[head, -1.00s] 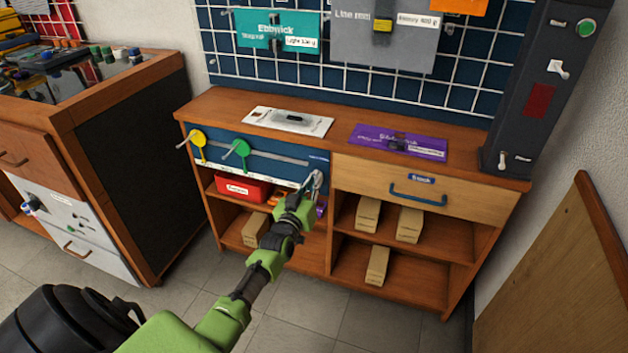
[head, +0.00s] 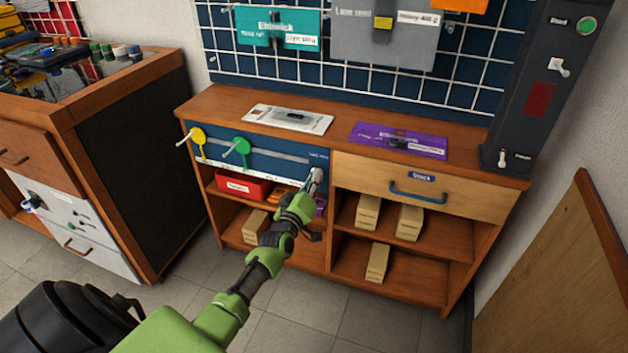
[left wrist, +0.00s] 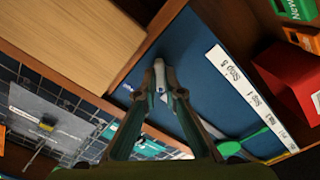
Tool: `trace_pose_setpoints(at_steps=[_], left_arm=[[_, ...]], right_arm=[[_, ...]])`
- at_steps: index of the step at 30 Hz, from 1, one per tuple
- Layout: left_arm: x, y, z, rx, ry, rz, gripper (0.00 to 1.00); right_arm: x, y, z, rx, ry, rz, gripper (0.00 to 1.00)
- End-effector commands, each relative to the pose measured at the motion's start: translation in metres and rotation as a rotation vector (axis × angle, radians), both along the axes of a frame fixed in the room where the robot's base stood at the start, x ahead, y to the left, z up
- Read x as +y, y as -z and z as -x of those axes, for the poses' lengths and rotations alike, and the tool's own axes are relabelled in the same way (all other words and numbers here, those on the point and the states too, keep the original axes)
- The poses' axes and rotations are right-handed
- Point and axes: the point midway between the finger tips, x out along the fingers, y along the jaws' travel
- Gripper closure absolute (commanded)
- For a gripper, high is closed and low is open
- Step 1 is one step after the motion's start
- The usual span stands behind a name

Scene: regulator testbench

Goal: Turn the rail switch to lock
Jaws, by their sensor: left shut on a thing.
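A blue panel (head: 268,160) with a grey rail strip fills the upper left bay of the wooden cabinet. A yellow lever (head: 197,141) and a green lever (head: 239,150) stand on it toward the left. My left gripper (head: 314,183) is at the panel's right end, shut on a pale grey lever (left wrist: 159,72), which partly hides behind the fingers. In the left wrist view the fingers meet around this lever in front of the blue panel. Small white labels run along the panel's lower edge; I cannot read them surely. My right gripper is not in view.
Right of the panel is a drawer (head: 428,188) with a blue handle. Below are shelves with a red bin (head: 243,185) and several tan boxes (head: 410,224). A dark column (head: 538,95) with switches stands on the cabinet top at right. The floor in front is clear.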

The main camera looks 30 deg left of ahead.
Motion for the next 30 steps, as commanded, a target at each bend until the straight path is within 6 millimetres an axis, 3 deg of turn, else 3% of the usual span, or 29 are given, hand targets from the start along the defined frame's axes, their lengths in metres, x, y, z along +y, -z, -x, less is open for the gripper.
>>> trace_pose_setpoints(at_steps=[12,15,25,30], left_arm=[[0.0,0.001,0.0,0.0,0.0,0.011,1.0],[0.0,0.001,0.0,0.0,-0.001,0.01,0.74],[0.0,0.0,0.001,-0.001,0.0,0.009,0.74],[-0.003,0.001,0.012,-0.001,0.0,0.01,0.74]], right_arm=[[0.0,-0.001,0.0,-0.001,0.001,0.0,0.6],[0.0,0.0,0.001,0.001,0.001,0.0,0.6],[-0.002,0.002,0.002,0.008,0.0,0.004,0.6],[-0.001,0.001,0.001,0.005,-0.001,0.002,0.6]])
